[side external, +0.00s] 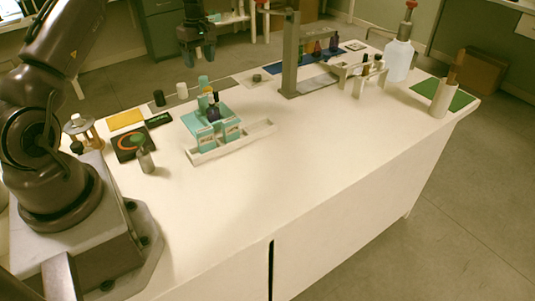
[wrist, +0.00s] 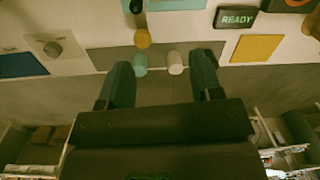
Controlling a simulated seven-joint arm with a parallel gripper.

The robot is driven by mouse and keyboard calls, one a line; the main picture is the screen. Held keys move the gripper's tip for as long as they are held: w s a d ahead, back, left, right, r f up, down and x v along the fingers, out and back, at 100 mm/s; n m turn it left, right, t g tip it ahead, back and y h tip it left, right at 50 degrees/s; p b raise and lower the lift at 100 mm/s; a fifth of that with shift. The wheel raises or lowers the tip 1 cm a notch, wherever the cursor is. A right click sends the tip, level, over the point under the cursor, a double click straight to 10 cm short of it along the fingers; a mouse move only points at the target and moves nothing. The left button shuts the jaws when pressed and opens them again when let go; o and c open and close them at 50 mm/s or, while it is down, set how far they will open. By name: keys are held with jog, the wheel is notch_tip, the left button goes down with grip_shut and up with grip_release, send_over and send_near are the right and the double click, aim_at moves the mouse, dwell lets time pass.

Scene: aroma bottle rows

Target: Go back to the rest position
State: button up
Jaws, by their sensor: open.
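My gripper (side external: 197,53) is raised above the far edge of the white table (side external: 235,195) in the side external view. In the wrist view my gripper (wrist: 162,88) shows two dark fingers spread apart, with nothing between them. Beyond the fingertips, a teal cap (wrist: 140,64) and a white cap (wrist: 175,63) show on the table below. My gripper is well clear of all objects.
A teal block with bottles (side external: 212,113) stands by a white tray (side external: 230,143). A grey upright frame (side external: 291,55) stands mid-table. A clear bottle (side external: 399,60), a green mat (side external: 443,94) and a beige cylinder (side external: 443,98) are at the right. The front table area is clear.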

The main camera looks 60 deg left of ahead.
jog(key=s+d+r+m, duration=0.2)
jog(key=d+r+m, duration=0.4)
jog(key=d+r, duration=0.25)
jog(key=s+d+r+m+t, duration=0.2)
jog(key=s+d+r+m, duration=0.1)
jog(key=s+d, duration=0.3)
jog(key=s+d+r+m+t, duration=0.2)
jog(key=s+d+r+m, duration=0.2)
jog(key=d, duration=0.7)
jog(key=s+d+r+m+t, duration=0.2)
jog(key=s+d+r+m, duration=0.2)
jog(key=s+d+m, duration=0.2)
jog(key=shift+s+d+m, duration=0.3)
jog(key=shift+s+d, duration=0.7)
jog(key=shift+d, duration=0.45)
